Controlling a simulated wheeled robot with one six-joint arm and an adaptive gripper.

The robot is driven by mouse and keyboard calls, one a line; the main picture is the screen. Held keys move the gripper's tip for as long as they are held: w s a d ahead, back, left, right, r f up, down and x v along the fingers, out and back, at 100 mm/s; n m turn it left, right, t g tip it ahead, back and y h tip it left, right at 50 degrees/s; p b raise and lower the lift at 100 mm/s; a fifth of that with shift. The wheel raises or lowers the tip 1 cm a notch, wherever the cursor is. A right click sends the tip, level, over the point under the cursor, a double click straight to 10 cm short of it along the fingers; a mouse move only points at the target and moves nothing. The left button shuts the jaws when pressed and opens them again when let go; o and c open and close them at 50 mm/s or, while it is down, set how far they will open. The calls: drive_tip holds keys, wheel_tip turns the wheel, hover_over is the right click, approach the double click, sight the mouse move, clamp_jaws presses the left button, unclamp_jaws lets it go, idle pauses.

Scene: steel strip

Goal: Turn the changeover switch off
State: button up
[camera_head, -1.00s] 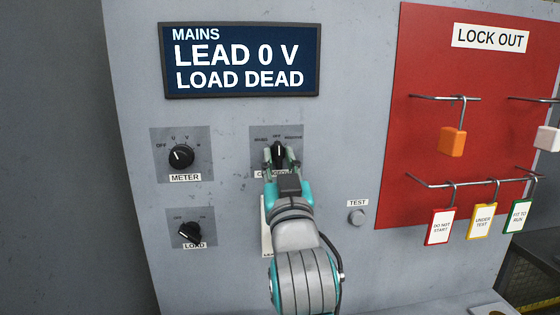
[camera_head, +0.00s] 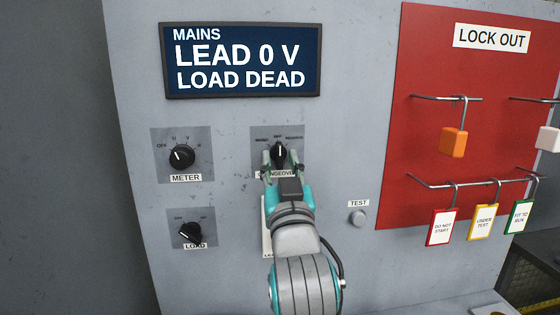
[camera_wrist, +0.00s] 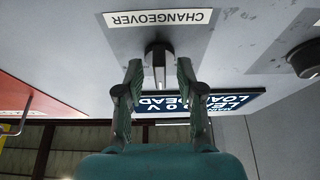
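The changeover switch (camera_head: 280,152) is a black knob on a grey plate below the display. Its white mark points straight up, at the OFF legend; the side legends seem to read MAINS and RESERVE. My gripper (camera_head: 283,172) is just in front of and below the knob, covering part of the CHANGEOVER label. In the wrist view the knob (camera_wrist: 158,58) lies between the tips of my gripper (camera_wrist: 158,72), with a gap on both sides. The fingers are open and hold nothing.
The display (camera_head: 240,60) reads MAINS, LEAD 0 V, LOAD DEAD. The METER knob (camera_head: 182,156) and LOAD knob (camera_head: 190,233) are left, the TEST button (camera_head: 357,218) right. A red lockout board (camera_head: 400,120) carries an orange padlock (camera_head: 453,142) and several tags.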

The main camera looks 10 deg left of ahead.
drive_tip(key=v, duration=1.1)
drive_tip(key=shift+s, duration=0.1)
